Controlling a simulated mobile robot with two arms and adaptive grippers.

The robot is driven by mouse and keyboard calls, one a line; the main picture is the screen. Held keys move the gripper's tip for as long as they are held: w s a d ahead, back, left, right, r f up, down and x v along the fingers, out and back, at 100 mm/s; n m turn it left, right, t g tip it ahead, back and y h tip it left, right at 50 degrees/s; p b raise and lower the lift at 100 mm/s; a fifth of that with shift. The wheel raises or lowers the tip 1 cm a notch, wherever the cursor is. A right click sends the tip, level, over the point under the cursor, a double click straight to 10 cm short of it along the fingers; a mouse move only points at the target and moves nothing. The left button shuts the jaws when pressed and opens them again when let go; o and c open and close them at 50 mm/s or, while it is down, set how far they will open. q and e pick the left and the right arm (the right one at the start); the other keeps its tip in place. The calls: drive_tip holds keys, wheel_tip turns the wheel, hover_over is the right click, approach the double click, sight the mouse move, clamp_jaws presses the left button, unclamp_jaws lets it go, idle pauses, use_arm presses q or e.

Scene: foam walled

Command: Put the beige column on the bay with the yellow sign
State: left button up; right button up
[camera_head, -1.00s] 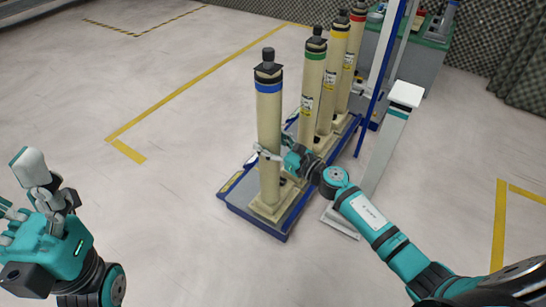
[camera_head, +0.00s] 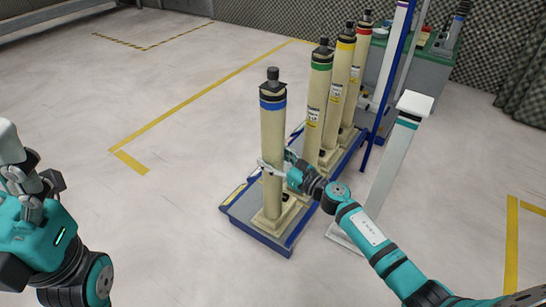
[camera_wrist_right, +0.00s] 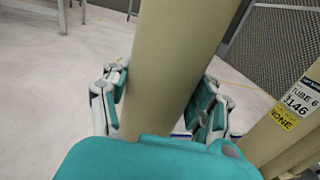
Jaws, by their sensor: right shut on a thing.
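The beige column with a blue band (camera_head: 272,130) stands at the near end of a blue-edged platform (camera_head: 237,208), its square foot (camera_head: 272,218) over the platform. My right gripper (camera_head: 272,167) is shut around the column's middle, which fills the centre of the right wrist view (camera_wrist_right: 180,70) between the two fingers. Whether the foot rests on the platform or is just clear of it, I cannot tell. My left gripper (camera_head: 22,178) is at the left edge, away from everything and partly cut off. I see no clear yellow bay sign.
Beige columns with green (camera_head: 318,100), yellow (camera_head: 338,90) and red (camera_head: 357,75) bands stand behind on the platform. A white-topped post (camera_head: 395,140) is right of them. A green-topped bench (camera_head: 425,65) stands behind. Yellow lines (camera_head: 200,92) mark open floor at left.

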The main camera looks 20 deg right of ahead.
drive_tip(key=shift+w+r, duration=0.1)
drive_tip(key=shift+r, duration=0.15)
drive_tip(key=o, duration=1.3)
drive_tip(key=shift+f, duration=0.3)
drive_tip(key=o, duration=0.4)
